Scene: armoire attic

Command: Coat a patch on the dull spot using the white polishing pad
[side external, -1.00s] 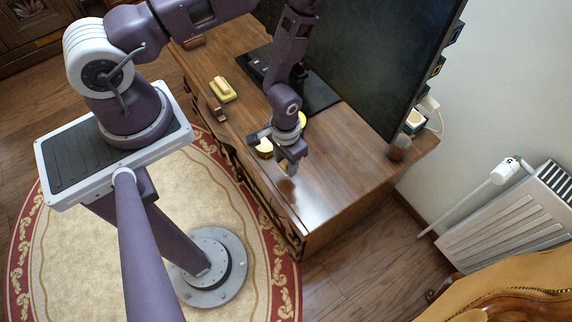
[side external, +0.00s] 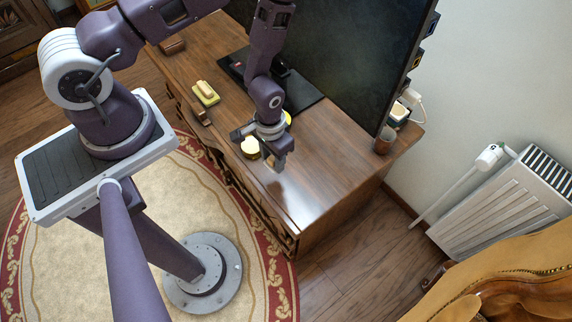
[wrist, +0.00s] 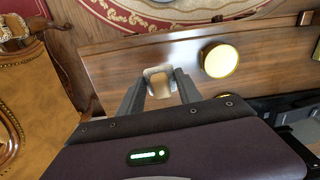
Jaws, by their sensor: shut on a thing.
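My gripper (side external: 277,164) is over the front right part of the brown wooden cabinet top (side external: 325,150). In the wrist view my gripper (wrist: 158,88) has its two fingers around a small pale block with a tan face, which appears to be the white polishing pad (wrist: 158,80). In the side view the pad is small and mostly hidden by the fingers. I cannot tell whether it touches the wood. A pale, shiny area (side external: 304,200) shows on the wood near the right front edge. I cannot tell for sure whether it is the dull spot or a reflection.
A round yellow-rimmed tin (side external: 250,148), also in the wrist view (wrist: 220,61), stands beside my gripper. A yellow block on a greenish base (side external: 206,93) lies farther left. A large dark screen (side external: 345,60) stands behind. A brown cup (side external: 384,140) is at the back right.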

